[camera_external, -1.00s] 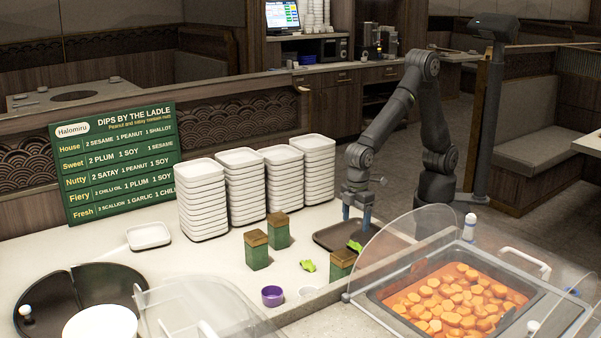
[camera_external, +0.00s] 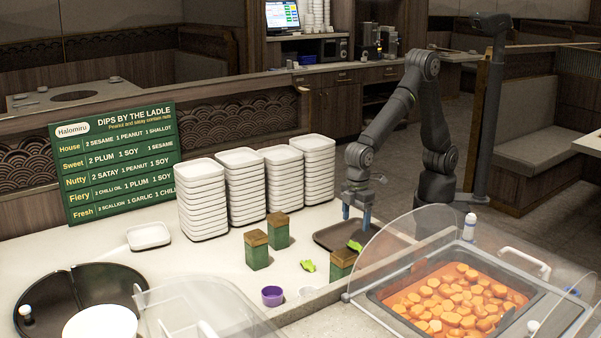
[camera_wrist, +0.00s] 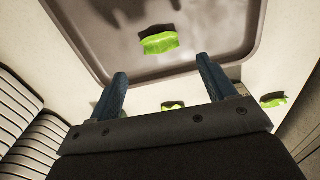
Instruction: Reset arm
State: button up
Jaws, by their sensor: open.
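My gripper (camera_external: 357,212) is open and empty, pointing down just above the dark tray (camera_external: 328,236). In the wrist view its two blue fingers (camera_wrist: 165,90) stand apart in front of the same tray (camera_wrist: 190,70). A bright green item (camera_wrist: 159,43) lies on the tray ahead of the fingers; it also shows in the external view (camera_external: 354,246). Another green item (camera_external: 308,266) lies on the counter in front of the tray. In the wrist view, green pieces lie between the fingers (camera_wrist: 173,106) and at the right (camera_wrist: 273,100).
Several stacks of white dishes (camera_external: 240,185) stand left of my arm. Green boxes with brown tops (camera_external: 256,251) stand on the counter, near a purple cup (camera_external: 272,296). A clear guard (camera_external: 405,245) covers the orange food pan (camera_external: 450,300) at right. A menu sign (camera_external: 115,160) stands at left.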

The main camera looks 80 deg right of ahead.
aim_at(354, 244)
notch_tip(354, 244, down, 9)
jog(key=shift+r, duration=0.15)
notch_tip(354, 244, up, 3)
jog(key=shift+f, duration=0.2)
jog(key=shift+r, duration=0.8)
